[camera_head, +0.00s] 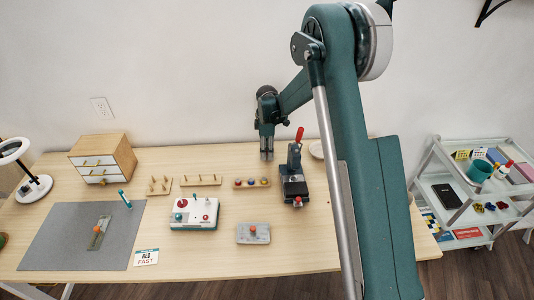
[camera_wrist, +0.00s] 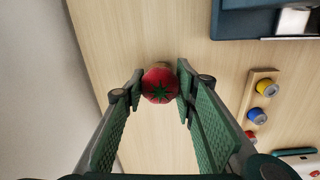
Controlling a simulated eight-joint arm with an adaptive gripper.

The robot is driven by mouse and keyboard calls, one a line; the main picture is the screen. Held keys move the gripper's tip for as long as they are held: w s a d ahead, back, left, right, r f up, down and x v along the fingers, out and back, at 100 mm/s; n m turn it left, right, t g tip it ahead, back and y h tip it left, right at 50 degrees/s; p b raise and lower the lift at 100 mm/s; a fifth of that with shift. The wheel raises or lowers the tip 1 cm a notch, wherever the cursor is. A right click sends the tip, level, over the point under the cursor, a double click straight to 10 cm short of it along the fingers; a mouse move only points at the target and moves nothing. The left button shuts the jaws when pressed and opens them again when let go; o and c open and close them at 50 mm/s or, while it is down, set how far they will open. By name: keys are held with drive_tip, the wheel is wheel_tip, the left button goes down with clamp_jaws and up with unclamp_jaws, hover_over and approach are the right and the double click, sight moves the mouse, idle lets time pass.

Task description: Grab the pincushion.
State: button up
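The pincushion (camera_wrist: 159,85) is a small red, tomato-like ball with a green star on top. In the wrist view it sits between the tips of my gripper (camera_wrist: 160,88), with a finger against each side and no clear gap. In the head view my gripper (camera_head: 266,157) points down at the back of the table, left of the black and blue device. The pincushion cannot be made out there. Whether it rests on the table or is slightly raised is not clear.
A spool rack (camera_head: 252,183) with several coloured spools stands close in front of my gripper. The black and blue device (camera_head: 294,185) with a red knob is just right. A wooden drawer box (camera_head: 103,160) stands far left. The wall (camera_head: 190,70) is close behind.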

idle(0.3)
drive_tip(key=shift+r+p, duration=0.85)
drive_tip(key=shift+r, duration=4.15)
drive_tip(key=shift+d, duration=0.1)
